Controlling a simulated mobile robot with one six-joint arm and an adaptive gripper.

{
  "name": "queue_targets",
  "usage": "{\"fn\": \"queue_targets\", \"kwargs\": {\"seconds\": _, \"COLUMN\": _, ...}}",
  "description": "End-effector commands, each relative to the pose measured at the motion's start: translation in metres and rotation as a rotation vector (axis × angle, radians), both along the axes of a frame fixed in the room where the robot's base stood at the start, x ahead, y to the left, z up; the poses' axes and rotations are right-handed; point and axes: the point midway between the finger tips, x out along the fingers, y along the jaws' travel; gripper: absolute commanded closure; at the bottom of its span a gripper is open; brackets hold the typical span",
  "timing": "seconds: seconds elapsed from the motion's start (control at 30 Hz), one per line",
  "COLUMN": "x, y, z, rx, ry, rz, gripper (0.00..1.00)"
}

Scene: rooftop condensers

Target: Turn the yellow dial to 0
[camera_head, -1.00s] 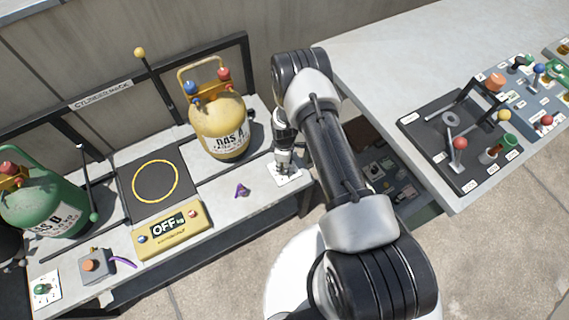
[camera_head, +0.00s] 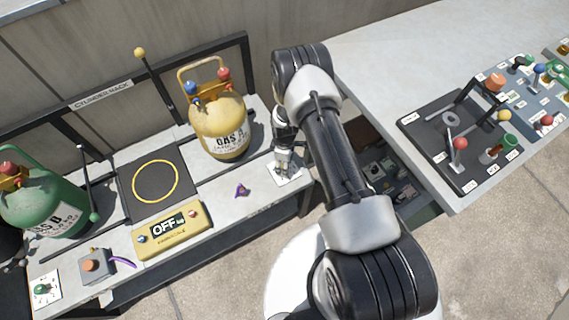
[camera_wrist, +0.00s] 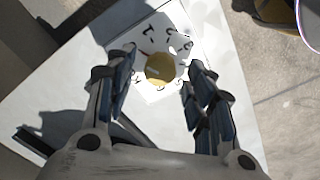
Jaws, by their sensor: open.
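The yellow dial (camera_wrist: 160,69) shows in the wrist view, round, on a white plate (camera_wrist: 172,32) with black numbers and a short red mark around it. Which number it points to is too small to tell. My gripper (camera_wrist: 160,85) is open, with one finger on each side of the dial in that view; I cannot tell whether either finger touches it. In the head view my gripper (camera_head: 283,168) is over the white plate (camera_head: 287,179) at the right end of the bench, and it hides the dial there.
The yellow gas cylinder (camera_head: 218,127) stands left of my gripper. A purple object (camera_head: 242,190) lies on the bench near it. A yellow scale display (camera_head: 172,230) reads OFF. A grey table (camera_head: 425,65) with a dark panel (camera_head: 432,130) is at right.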

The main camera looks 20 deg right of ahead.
Motion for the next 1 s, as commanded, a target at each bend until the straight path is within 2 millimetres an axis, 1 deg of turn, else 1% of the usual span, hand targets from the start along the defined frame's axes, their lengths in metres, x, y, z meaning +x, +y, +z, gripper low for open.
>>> {"fn": "queue_targets", "kwargs": {"seconds": 0.03, "x": 0.001, "y": 0.000, "z": 0.010, "rx": 0.000, "ry": -0.002, "rz": 0.000, "gripper": 0.51}}
{"fn": "queue_targets", "kwargs": {"seconds": 0.3, "x": 0.001, "y": 0.000, "z": 0.067, "rx": -0.001, "ry": -0.003, "rz": 0.000, "gripper": 0.51}}
{"fn": "queue_targets", "kwargs": {"seconds": 0.4, "x": 0.000, "y": 0.000, "z": 0.085, "rx": 0.000, "ry": -0.002, "rz": 0.000, "gripper": 0.51}}
{"fn": "queue_targets", "kwargs": {"seconds": 0.5, "x": 0.000, "y": 0.000, "z": 0.099, "rx": 0.000, "ry": -0.001, "rz": 0.000, "gripper": 0.51}}
{"fn": "queue_targets", "kwargs": {"seconds": 0.6, "x": 0.000, "y": 0.000, "z": 0.107, "rx": 0.000, "ry": -0.001, "rz": 0.000, "gripper": 0.51}}
{"fn": "queue_targets", "kwargs": {"seconds": 0.7, "x": 0.000, "y": 0.000, "z": 0.110, "rx": 0.000, "ry": 0.000, "rz": 0.000, "gripper": 0.51}}
{"fn": "queue_targets", "kwargs": {"seconds": 1.0, "x": 0.000, "y": 0.000, "z": 0.111, "rx": 0.000, "ry": 0.000, "rz": 0.000, "gripper": 0.51}}
